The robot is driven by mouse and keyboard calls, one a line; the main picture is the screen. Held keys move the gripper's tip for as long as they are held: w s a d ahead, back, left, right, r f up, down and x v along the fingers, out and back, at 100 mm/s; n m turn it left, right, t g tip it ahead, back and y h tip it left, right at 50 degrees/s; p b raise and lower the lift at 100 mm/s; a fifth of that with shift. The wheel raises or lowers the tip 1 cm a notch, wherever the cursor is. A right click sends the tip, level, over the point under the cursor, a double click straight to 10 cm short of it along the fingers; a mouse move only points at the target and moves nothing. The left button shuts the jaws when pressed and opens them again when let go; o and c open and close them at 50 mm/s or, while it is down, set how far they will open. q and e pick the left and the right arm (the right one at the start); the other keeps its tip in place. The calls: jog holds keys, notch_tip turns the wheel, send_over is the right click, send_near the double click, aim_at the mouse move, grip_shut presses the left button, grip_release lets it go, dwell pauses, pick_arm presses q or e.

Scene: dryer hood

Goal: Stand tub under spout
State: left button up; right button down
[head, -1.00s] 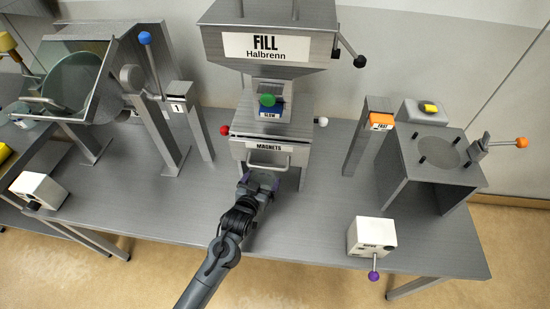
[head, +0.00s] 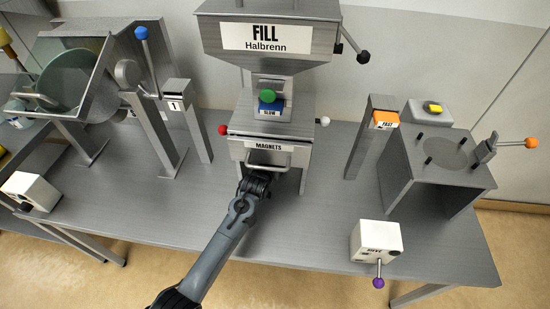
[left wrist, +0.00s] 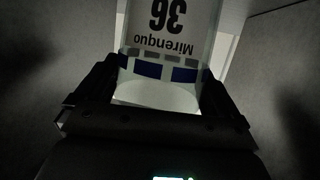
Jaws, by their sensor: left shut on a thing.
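The tub (left wrist: 172,45) shows in the left wrist view. It is pale, with dark blue blocks and a label reading "36 Mirenquo", upside down in that picture. My left gripper (head: 256,182) is shut on the tub, with one dark finger on each side of it. In the head view the gripper reaches under the housing marked MAGNETS (head: 240,150), below its handle. This hides the fingertips and the tub there. The housing is below the hopper marked FILL (head: 310,42). I cannot see the spout opening. My right gripper is not in view.
The housing's side legs stand close on both sides of my gripper. A post with an orange FAST block (head: 384,119) and a grey stand (head: 400,180) are at right. A white box (head: 372,240) is front right. Tabletop (head: 325,195) between is clear.

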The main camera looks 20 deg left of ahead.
pick_arm(q)
jog(key=shift+s+f, duration=0.3)
jog(key=shift+f, duration=0.05)
jog(key=shift+w, duration=0.1)
jog(key=shift+f, duration=0.2)
jog(key=o, duration=0.6)
jog(key=shift+o, duration=0.2)
jog(key=shift+r, duration=0.1)
